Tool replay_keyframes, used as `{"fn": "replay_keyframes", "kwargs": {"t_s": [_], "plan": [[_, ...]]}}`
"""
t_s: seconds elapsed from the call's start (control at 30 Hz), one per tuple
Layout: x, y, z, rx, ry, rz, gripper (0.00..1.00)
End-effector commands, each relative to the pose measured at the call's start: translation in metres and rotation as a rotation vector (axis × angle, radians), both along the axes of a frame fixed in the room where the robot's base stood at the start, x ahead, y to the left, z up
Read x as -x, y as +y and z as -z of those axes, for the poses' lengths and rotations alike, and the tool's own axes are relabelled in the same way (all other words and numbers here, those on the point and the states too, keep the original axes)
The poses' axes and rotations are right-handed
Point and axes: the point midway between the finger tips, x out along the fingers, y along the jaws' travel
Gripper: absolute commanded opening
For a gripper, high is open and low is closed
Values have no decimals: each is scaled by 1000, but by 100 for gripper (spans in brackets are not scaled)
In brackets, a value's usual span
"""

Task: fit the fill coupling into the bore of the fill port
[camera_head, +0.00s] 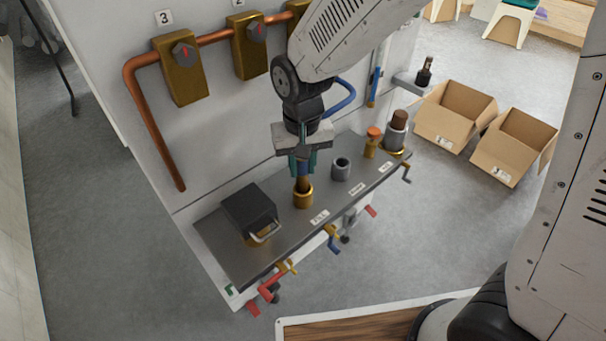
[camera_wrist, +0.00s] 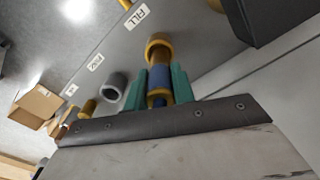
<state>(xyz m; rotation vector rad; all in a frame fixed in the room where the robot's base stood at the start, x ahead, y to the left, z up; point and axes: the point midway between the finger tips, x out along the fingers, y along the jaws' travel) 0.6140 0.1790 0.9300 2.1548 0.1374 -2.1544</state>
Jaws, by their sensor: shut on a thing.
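The fill coupling has a blue band and a brass stem (camera_head: 303,183). My gripper (camera_head: 303,166) is shut on it with green fingers on both sides, and holds it about upright over the shelf. The fill port (camera_head: 303,198) is a wide brass collar beside the FILL label. The lower end of the stem meets the mouth of the port; I cannot tell how deep it sits. In the wrist view the coupling (camera_wrist: 160,75) lies between the green fingers (camera_wrist: 160,85), in line with the fill port (camera_wrist: 158,43). The bore itself is hidden.
A black box with a handle (camera_head: 250,212) stands left of the port on the grey shelf (camera_head: 225,248). A grey socket (camera_head: 340,169), an orange-topped brass piece (camera_head: 371,143) and a brown-topped cylinder (camera_head: 397,132) stand to the right. A copper pipe (camera_head: 143,115) runs along the wall.

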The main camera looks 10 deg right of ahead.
Motion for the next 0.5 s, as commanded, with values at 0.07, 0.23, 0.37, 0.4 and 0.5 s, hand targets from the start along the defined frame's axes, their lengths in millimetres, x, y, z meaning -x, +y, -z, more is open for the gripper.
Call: {"fn": "replay_keyframes", "kwargs": {"t_s": [0.07,0.23,0.37,0.4,0.5], "plan": [[0,-1,8,1,1,1,0],[-1,-2,32,1,1,2,0],[-2,-2,35,-2,-4,4,0],[-2,-2,34,-2,-5,4,0],[-2,-2,34,-2,-4,4,39]]}}
